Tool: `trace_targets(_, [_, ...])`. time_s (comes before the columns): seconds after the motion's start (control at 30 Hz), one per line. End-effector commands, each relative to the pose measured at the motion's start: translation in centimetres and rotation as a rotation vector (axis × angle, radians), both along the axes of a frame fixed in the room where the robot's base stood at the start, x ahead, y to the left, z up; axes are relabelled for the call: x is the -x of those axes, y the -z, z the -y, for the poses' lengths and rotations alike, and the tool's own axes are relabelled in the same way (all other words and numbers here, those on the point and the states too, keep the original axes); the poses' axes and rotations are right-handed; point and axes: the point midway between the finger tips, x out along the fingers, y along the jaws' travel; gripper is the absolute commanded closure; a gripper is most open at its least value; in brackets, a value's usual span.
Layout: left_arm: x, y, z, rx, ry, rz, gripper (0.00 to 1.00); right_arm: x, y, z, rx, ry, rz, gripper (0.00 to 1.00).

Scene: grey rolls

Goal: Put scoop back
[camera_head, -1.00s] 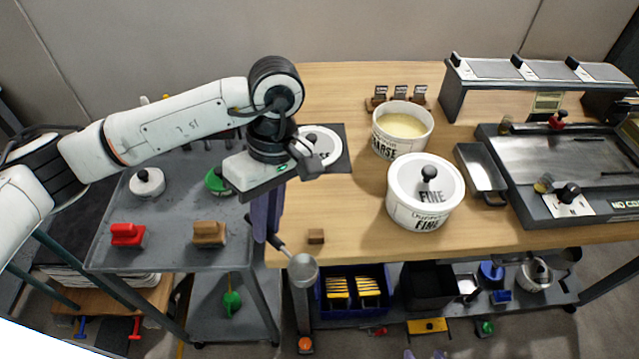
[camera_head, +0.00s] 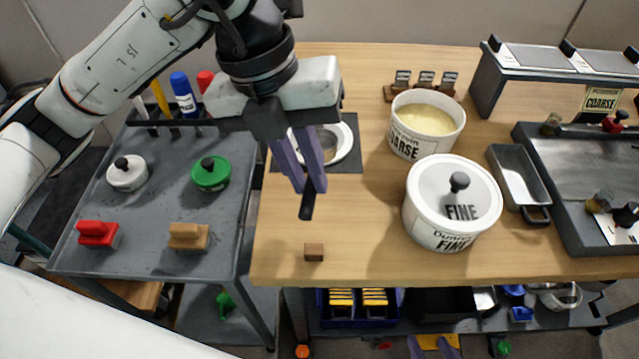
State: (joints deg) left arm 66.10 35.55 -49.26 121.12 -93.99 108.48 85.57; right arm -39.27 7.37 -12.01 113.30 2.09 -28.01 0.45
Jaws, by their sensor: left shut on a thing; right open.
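The scoop has a dark handle (camera_head: 307,205) and a metal bowl (camera_head: 324,143). My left gripper (camera_head: 308,187) is shut on its handle, above the left part of the wooden table. The bowl shows partly behind the fingers, in line with a white round dish (camera_head: 345,145) on a dark mat (camera_head: 347,165); whether it touches the dish I cannot tell.
A tub marked coarse (camera_head: 428,125) stands open; a tub marked fine (camera_head: 452,205) has its lid on. A small brown block (camera_head: 314,252) lies near the table's front edge. A metal tray (camera_head: 520,180) is at right. A grey cart (camera_head: 150,205) stands at left.

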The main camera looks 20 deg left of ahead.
Motion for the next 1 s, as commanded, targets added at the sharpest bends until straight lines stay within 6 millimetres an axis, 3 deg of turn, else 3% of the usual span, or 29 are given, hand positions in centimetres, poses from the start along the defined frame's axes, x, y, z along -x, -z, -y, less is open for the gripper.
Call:
trace_targets(0.17, [0.3,0.0,0.2,-0.001,-0.122,0.001,1.00,0.1,0.5,-0.1,0.001,-0.002,-0.003,0.59])
trace_targets(0.5, [0.3,5.4,0.2,-0.001,-0.142,-0.004,1.00,0.1,0.8,-0.2,0.000,-0.004,-0.005,0.59])
trace_targets(0.67, [0.3,6.5,0.2,-0.001,-0.141,-0.003,1.00,0.1,0.8,-0.2,-0.001,-0.005,-0.004,0.59])
trace_targets(0.9, [0.3,9.6,0.2,-0.001,-0.141,-0.004,1.00,0.0,0.9,-0.3,0.000,-0.005,-0.003,0.59])
trace_targets(1.0, [0.3,9.7,0.2,-0.001,-0.140,0.000,1.00,0.0,0.8,-0.3,0.000,-0.005,-0.002,0.59])
